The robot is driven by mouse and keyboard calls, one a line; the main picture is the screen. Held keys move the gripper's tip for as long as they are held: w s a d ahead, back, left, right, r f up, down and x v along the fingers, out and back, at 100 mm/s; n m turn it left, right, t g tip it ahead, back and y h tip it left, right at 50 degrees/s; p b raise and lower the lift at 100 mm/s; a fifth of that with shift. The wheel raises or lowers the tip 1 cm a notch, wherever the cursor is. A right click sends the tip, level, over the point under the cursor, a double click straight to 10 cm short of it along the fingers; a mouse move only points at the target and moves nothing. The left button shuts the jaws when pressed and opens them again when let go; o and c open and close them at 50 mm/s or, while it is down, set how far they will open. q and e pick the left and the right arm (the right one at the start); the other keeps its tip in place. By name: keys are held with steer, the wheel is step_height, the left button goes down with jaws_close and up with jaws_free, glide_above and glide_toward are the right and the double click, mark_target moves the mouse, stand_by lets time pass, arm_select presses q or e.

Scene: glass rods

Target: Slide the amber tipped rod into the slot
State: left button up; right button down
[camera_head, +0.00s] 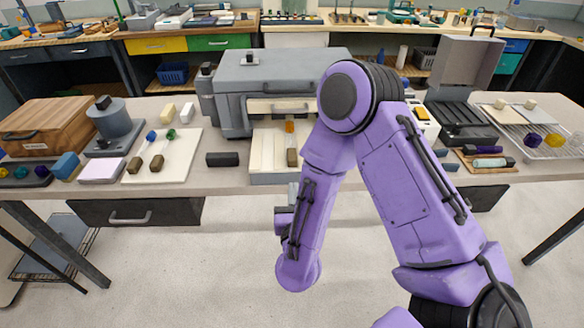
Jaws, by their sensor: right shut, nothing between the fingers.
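The amber tipped rod lies on a pale tray (268,178) in front of a grey machine (262,75). Its amber tip (289,126) points toward the machine and its brown end block (292,157) toward me. The clear shaft between them is hard to see. The machine's front has a pale opening (277,106) just behind the tray; I cannot tell whether the tip reaches into it. My right gripper (293,189) is small and partly hidden by my purple forearm, just in front of the tray's near edge. It is shut and empty, apart from the rod. My left gripper is out of view.
A white board (186,168) at left holds rods with blue (151,136) and green (171,134) tips. A dark block (222,159) lies between board and tray. A wooden box (60,120) and a wire rack (560,152) stand farther out. My right arm hides the area right of the tray.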

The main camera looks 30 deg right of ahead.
steer(key=p, duration=0.2)
glide_toward(291, 152)
steer(key=shift+w+d+f, duration=0.3)
steer(key=shift+w+d, duration=0.25)
steer(key=shift+w, duration=0.25)
steer(key=shift+w+d+f+p, duration=0.15)
steer(key=shift+w+d+p, duration=0.2)
steer(key=shift+w, duration=0.1)
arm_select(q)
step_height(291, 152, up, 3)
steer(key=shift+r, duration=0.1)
arm_select(e)
steer(key=shift+w, duration=0.1)
steer(key=b+x, duration=0.1)
steer(key=x, duration=0.2)
steer(key=b+x, duration=0.2)
steer(key=x, duration=0.1)
steer(key=shift+w+d+f, duration=0.2)
steer(key=shift+w+d, duration=0.05)
steer(key=shift+w, duration=0.05)
steer(key=shift+w+r, duration=0.1)
steer(key=shift+w, duration=0.05)
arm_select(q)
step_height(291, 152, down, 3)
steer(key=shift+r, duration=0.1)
arm_select(e)
steer(key=shift+r, duration=0.1)
steer(key=shift+a, duration=0.1)
